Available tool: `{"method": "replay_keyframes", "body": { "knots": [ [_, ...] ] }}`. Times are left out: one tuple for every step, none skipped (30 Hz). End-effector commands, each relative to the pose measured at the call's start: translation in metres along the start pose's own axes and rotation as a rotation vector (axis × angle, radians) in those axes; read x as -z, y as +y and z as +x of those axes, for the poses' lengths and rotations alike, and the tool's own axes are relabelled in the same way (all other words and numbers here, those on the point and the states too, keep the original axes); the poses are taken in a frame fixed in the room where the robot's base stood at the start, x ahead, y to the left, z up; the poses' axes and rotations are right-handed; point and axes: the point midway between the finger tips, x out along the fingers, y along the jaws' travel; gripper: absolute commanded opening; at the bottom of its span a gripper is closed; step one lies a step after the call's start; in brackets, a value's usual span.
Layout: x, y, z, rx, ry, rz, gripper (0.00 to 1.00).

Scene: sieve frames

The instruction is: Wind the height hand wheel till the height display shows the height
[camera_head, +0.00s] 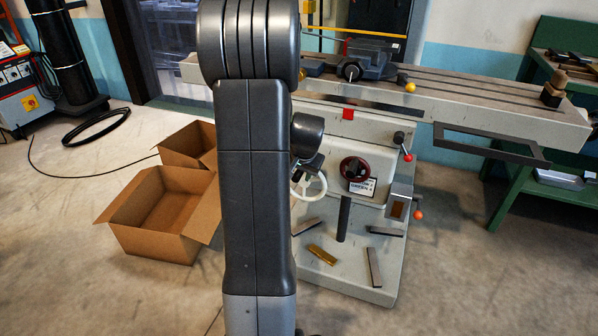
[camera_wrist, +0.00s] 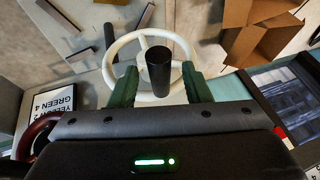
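A white spoked hand wheel (camera_wrist: 127,52) with a black upright handle (camera_wrist: 159,72) shows in the wrist view. My gripper (camera_wrist: 161,82) has its two green fingers apart, one on each side of the handle, with gaps visible; I cannot tell whether either touches it. In the head view the white wheel (camera_head: 321,187) is partly hidden behind my arm. A dark red hand wheel (camera_head: 354,167) is on the machine front to its right; its edge also shows in the wrist view (camera_wrist: 36,130). No readable height display shows in either view.
A label reading YELLOW 2, GREEN 4 (camera_head: 362,187) sits by the red wheel. Metal bars (camera_head: 374,267) and a brass bar (camera_head: 322,254) lie on the machine base. Cardboard boxes (camera_head: 126,238) stand left. The machine table (camera_head: 470,100) overhangs above; a green bench (camera_head: 550,185) stands right.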

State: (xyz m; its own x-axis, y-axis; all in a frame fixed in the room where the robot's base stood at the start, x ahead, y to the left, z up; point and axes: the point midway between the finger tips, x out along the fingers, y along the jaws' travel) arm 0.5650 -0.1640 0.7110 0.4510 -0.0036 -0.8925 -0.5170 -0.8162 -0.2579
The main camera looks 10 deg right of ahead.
Motion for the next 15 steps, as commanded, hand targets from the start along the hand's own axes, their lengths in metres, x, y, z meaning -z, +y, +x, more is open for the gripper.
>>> {"method": "replay_keyframes", "body": {
  "knots": [
    [0.0,0.0,-0.0001,0.0,0.0,0.0,0.36],
    [0.0,0.0,-0.0001,0.0,0.0,0.0,0.3],
    [-0.0001,0.0001,-0.0001,0.0,0.0,0.0,0.22],
    [-0.0001,0.0001,-0.0001,0.0,0.0,0.0,0.16],
    [-0.0001,0.0001,-0.0001,0.0,0.0,0.0,0.1],
    [-0.0001,0.0001,-0.0002,0.0,0.0,0.0,0.02],
    [-0.0001,0.0001,-0.0002,0.0,0.0,0.0,0.0],
    [-0.0001,0.0001,-0.0002,0.0,0.0,0.0,0.0],
    [-0.0002,0.0001,-0.0002,0.0,0.0,0.0,0.0],
    [-0.0002,0.0001,-0.0002,0.0,0.0,0.0,0.0],
    [-0.0002,0.0003,-0.0001,0.0,0.0,0.0,0.0],
    [-0.0003,0.0008,0.0002,0.002,0.0,0.001,0.0],
    [-0.0004,0.0015,0.0005,0.004,-0.001,0.002,0.0],
    [-0.0006,0.0025,0.0009,0.008,-0.001,0.005,0.0],
    [-0.001,0.0043,0.0016,0.016,-0.002,0.012,0.0]
  ]
}}
